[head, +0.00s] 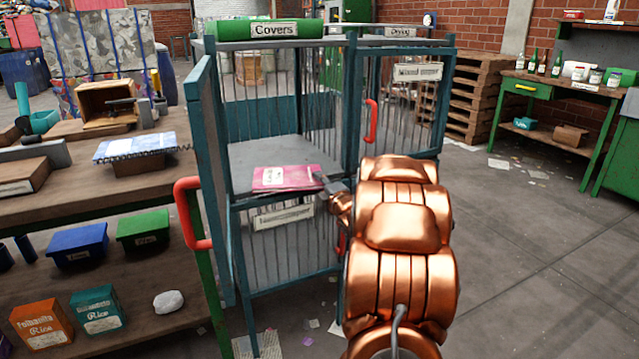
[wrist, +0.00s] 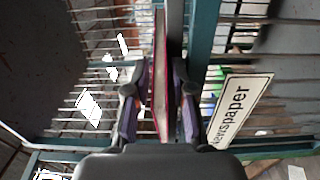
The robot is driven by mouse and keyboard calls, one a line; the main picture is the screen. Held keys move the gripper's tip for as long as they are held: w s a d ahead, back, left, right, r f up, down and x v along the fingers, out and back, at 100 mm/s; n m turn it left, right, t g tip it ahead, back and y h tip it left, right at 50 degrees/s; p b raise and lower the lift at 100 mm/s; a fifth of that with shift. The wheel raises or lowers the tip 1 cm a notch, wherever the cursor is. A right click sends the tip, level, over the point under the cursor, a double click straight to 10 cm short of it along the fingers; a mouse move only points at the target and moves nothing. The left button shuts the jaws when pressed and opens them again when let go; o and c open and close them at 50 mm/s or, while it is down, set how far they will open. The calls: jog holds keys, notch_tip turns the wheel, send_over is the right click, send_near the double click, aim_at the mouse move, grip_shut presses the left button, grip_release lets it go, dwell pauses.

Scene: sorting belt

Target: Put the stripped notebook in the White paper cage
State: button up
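A pink cover or booklet (head: 272,178) with a pale label lies flat just above the shelf of the cage marked Covers (head: 275,30). My gripper (head: 322,180) is at its right end. In the wrist view my gripper (wrist: 160,112) has its fingers closed on both sides of this thin pink-edged piece (wrist: 160,60). On the workbench at left lies a pale blue-white pad (head: 135,146) with a dark spiral coil along its front edge; it may be the notebook. I read no White paper sign in either view.
Other signs read Newspaper (head: 283,217), Mixed paper (head: 418,71) and Drying (head: 399,32). The cage door (head: 211,180) with a red handle stands open at left. The workbench (head: 90,197) holds tools and boxes. The floor at right (head: 520,260) is mostly clear.

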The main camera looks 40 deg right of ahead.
jog(key=shift+r, duration=0.15)
jog(key=p+v, duration=0.1)
jog(key=v, duration=1.1)
